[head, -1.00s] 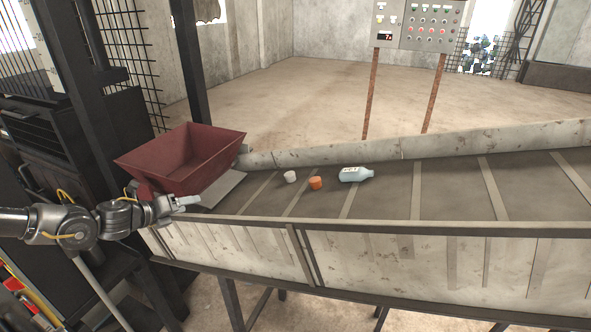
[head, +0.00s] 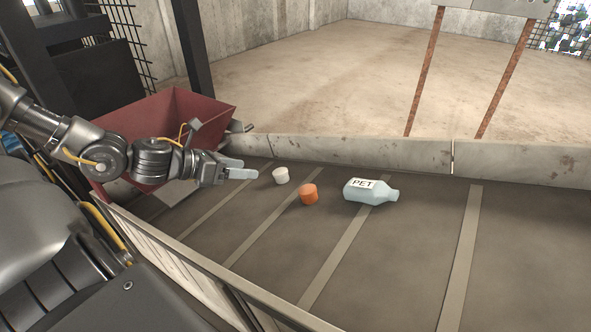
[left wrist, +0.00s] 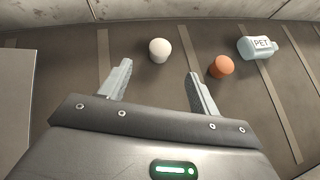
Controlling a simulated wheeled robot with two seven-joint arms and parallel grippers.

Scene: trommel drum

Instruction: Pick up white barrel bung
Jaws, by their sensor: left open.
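The white barrel bung (head: 281,175) lies on the dark conveyor belt (head: 400,265), near its far side wall. In the left wrist view the white bung (left wrist: 159,50) is ahead of the gap between my fingers, apart from both. My left gripper (head: 243,172) is open and empty, just left of the bung in the head view. In the left wrist view my left gripper (left wrist: 157,85) shows its two fingers spread apart. My right gripper is not in view.
An orange bung (head: 308,194) sits right of the white one; further right lies a pale blue bottle (head: 370,191) marked PET. A red hopper (head: 205,110) stands behind my left arm. A concrete side wall (head: 350,153) borders the belt.

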